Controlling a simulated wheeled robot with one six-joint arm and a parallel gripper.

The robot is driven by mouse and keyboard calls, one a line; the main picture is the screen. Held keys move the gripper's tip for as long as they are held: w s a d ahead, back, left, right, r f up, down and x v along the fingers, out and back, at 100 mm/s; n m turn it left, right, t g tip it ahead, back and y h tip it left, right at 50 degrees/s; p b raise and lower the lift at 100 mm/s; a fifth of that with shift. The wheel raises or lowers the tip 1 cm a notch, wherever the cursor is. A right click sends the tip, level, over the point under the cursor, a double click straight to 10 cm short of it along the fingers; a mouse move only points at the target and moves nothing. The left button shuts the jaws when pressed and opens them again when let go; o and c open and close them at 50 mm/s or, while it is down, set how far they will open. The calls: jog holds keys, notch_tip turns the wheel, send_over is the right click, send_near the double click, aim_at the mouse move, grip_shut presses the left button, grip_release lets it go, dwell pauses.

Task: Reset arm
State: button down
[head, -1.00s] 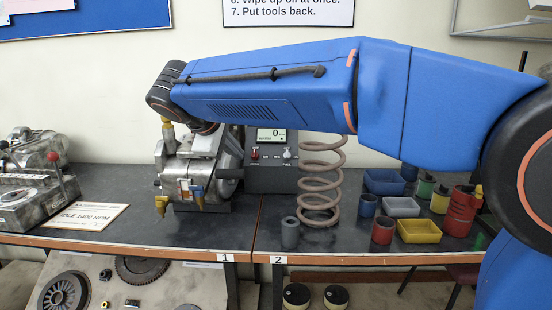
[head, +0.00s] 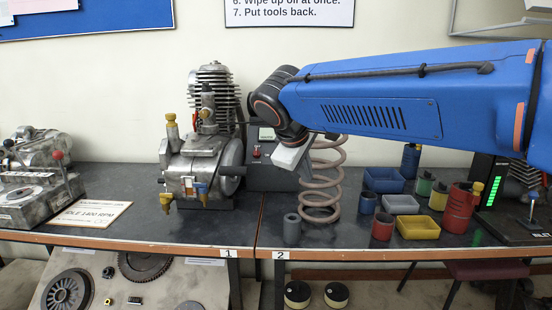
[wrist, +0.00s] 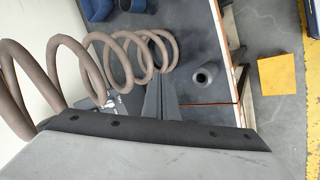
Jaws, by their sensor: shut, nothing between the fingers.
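My gripper (head: 307,172) is in the head view at the end of my blue arm, in front of the upper coils of a large brown spring (head: 322,195) and above the bench. In the wrist view, the narrow grey fingers of my gripper (wrist: 157,72) are together with nothing between them. The spring (wrist: 110,60) runs across the left of that view, close beside the fingers. I cannot tell whether they touch it.
An engine (head: 198,165) stands left of my gripper, with a control box (head: 262,179) behind. A small grey cylinder (head: 291,229) stands below. Blue (head: 384,180) and yellow (head: 418,228) trays and a red oil can (head: 461,208) are at right.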

jog(key=s+d+f+m+g+y, duration=0.1)
jog(key=s+d+f+m, duration=0.25)
jog(key=s+d, duration=0.4)
jog(key=s+d+f+m+g+y, duration=0.1)
jog(key=s+d+f+m, duration=0.1)
jog(key=s+d+f, duration=0.55)
jog(key=s+d+f+m+y, duration=0.1)
jog(key=s+d+f+m, duration=0.4)
jog(key=s+f, duration=0.4)
jog(key=shift+s+d+m, duration=0.35)
jog(key=shift+s+d, duration=0.4)
jog(key=shift+s, duration=0.45)
